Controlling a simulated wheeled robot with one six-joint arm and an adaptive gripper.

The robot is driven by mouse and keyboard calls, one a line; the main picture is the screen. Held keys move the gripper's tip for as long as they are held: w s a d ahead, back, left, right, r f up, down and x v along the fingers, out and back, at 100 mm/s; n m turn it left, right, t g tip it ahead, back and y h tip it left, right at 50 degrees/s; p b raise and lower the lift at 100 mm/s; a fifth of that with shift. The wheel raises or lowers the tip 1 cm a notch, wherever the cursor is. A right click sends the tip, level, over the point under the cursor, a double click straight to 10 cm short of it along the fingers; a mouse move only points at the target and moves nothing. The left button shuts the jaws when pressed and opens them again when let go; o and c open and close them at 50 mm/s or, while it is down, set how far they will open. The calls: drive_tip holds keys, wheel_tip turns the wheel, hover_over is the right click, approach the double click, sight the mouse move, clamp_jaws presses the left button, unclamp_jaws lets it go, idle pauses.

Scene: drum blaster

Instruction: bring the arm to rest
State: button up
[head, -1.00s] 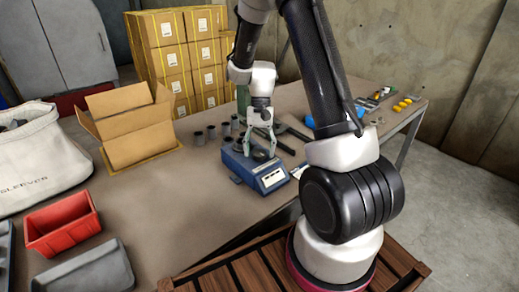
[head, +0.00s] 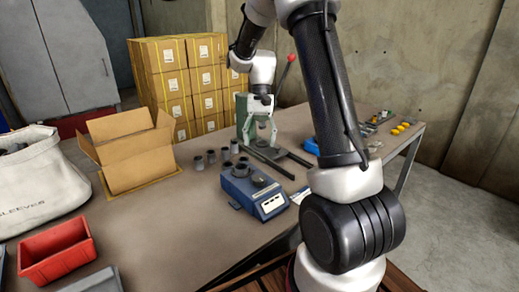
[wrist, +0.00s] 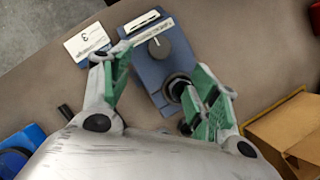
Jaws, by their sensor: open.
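My gripper (head: 261,136) is open and empty, pointing down over the table behind the blue device. The blue device (head: 268,206) with a white label and a dark round seat on top stands on the table, apart from my gripper. In the wrist view my gripper's spread green-padded fingers (wrist: 160,62) frame the blue device (wrist: 165,65), whose knob and dark round part show below. My arm is bent, its forearm reaching over the table.
Several small grey cylinders (head: 213,157) stand left of the device. An open cardboard box (head: 133,148), a white sack (head: 38,185) and a red bin (head: 55,248) are on the left. A press with a red-knobbed lever (head: 283,75) stands behind my gripper.

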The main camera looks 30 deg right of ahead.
idle(0.5)
drive_tip(key=s+r+n+t, duration=0.2)
drive_tip(key=s+r, duration=0.2)
drive_tip(key=s, duration=0.4)
drive_tip(key=s+r+n+t+h, duration=0.1)
drive_tip(key=s+r+n+t, duration=0.1)
drive_tip(key=s+r, duration=0.3)
drive_tip(key=s+a+r+n+t+h, duration=0.1)
drive_tip(key=s+r+t, duration=0.3)
drive_tip(key=s, duration=0.7)
drive_tip(key=shift+r+n, duration=0.4)
drive_tip(key=shift+n, duration=0.4)
